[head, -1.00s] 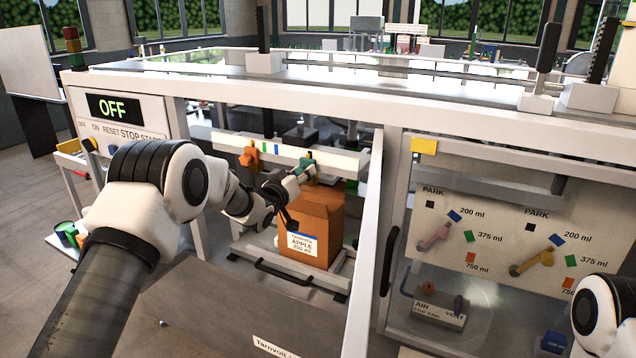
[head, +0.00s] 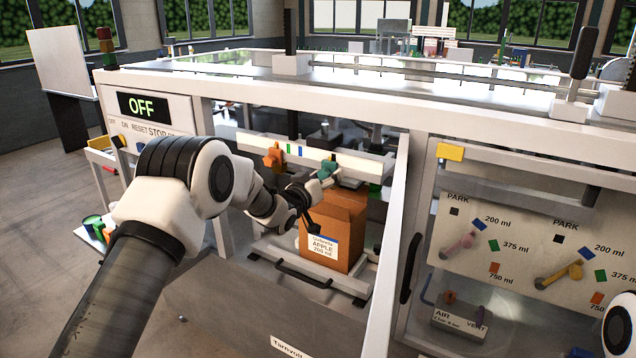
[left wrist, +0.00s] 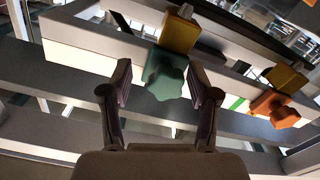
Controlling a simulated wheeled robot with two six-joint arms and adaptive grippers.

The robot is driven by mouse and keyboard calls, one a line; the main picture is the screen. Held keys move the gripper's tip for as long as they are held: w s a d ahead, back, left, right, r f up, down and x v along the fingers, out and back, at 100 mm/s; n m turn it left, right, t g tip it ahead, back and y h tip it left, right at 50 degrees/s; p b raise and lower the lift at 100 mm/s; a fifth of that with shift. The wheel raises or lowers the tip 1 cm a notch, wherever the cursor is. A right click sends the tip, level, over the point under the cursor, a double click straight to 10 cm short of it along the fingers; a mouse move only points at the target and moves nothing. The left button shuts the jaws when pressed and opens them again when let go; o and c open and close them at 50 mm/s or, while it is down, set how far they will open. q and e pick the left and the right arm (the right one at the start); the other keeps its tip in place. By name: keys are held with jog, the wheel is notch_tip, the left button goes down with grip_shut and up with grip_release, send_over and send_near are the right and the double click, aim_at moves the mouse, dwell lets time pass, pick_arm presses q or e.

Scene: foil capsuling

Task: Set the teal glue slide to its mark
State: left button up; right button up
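The teal glue slide (head: 328,170) sits on a white rail (head: 355,166) inside the machine. In the left wrist view the teal slide (left wrist: 165,74) is a lobed knob with a yellow block behind it. My left gripper (head: 322,178) is at the slide; in the wrist view its two fingers (left wrist: 161,84) stand apart on either side of the knob. The left finger shows a gap to it; the right finger is very close, and contact cannot be told. A blue mark (head: 289,150) and a green mark (head: 300,151) are on the rail left of the slide. My right gripper is out of view.
An orange slide (head: 273,157) is farther left on the same rail. A brown carton (head: 345,222) stands just below my left gripper. A white frame post (head: 396,235) is to the right. The display (head: 144,106) reads OFF.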

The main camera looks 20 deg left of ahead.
pick_arm(q)
jog(key=s+a, duration=0.2)
jog(key=s, duration=0.9)
jog(key=shift+a, duration=0.1)
